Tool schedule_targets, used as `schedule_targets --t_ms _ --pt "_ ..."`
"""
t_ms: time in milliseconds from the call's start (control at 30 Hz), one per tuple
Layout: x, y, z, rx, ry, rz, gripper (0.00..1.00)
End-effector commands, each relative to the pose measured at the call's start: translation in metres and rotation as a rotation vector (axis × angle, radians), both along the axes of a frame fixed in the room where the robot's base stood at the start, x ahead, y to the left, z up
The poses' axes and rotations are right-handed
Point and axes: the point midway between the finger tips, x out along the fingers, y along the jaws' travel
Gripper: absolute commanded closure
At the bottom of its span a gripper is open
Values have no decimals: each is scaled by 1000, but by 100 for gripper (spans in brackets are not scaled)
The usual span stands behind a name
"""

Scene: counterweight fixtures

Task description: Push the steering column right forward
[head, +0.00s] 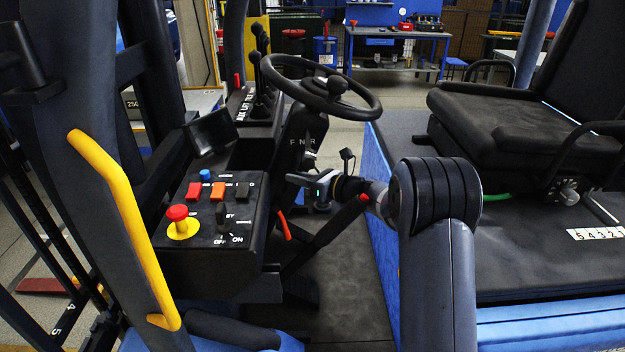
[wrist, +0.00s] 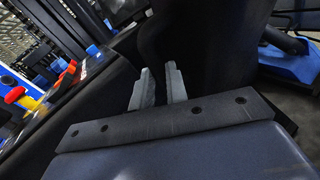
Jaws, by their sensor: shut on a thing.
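The black steering column (head: 303,135), marked F N R, rises to the black steering wheel (head: 325,88) with its knob. It leans up beside the control console. My gripper (head: 291,180) is low at the column, reaching in from the right. In the wrist view, the two grey fingers of my gripper (wrist: 160,84) are close together, with a narrow dark strip between them. The large dark body of the steering column (wrist: 200,40) fills the view just beyond the fingertips. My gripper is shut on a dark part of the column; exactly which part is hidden.
The console (head: 210,215) at the left carries a red emergency button (head: 177,213), coloured switches and a key switch. A red-tipped lever (head: 335,225) stands just below my gripper. The black seat (head: 530,110) is at the right.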

Motion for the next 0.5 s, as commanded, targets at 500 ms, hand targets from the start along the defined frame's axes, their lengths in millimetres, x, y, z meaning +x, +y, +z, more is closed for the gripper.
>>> schedule_targets --t_ms 500 --pt "0 2 1 -3 0 -1 69"
